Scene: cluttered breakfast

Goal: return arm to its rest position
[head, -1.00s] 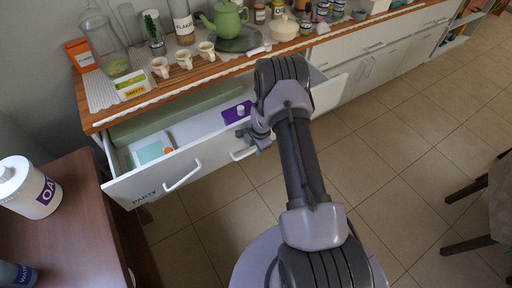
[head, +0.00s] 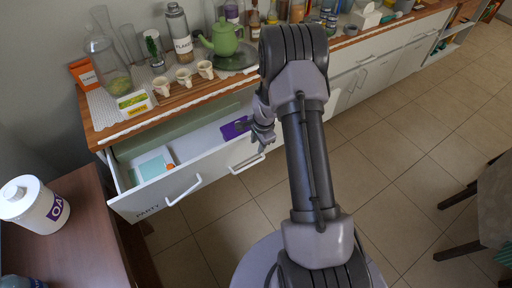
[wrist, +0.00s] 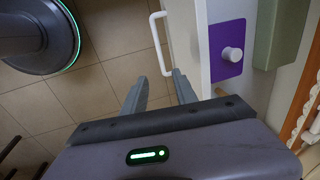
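My gripper (head: 264,143) hangs at the front edge of the open white drawer, beside its right-hand handle, with my arm bent above it. In the wrist view my gripper (wrist: 160,88) has its two grey fingers apart, with only floor tiles and the drawer front showing between and beyond them. It is open and empty. The drawer (head: 205,138) labelled "PARTY" holds a purple card (head: 235,128) with a white knob, which also shows in the wrist view (wrist: 222,65). A pale blue item (head: 153,168) and a small orange thing lie at its left end.
The wooden counter (head: 120,140) behind carries a green teapot (head: 222,38), several small cups, jars and bottles. A brown table (head: 65,240) with a white canister (head: 35,207) stands at left. A dark chair (head: 465,200) is at right. The tiled floor (head: 400,150) between is clear.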

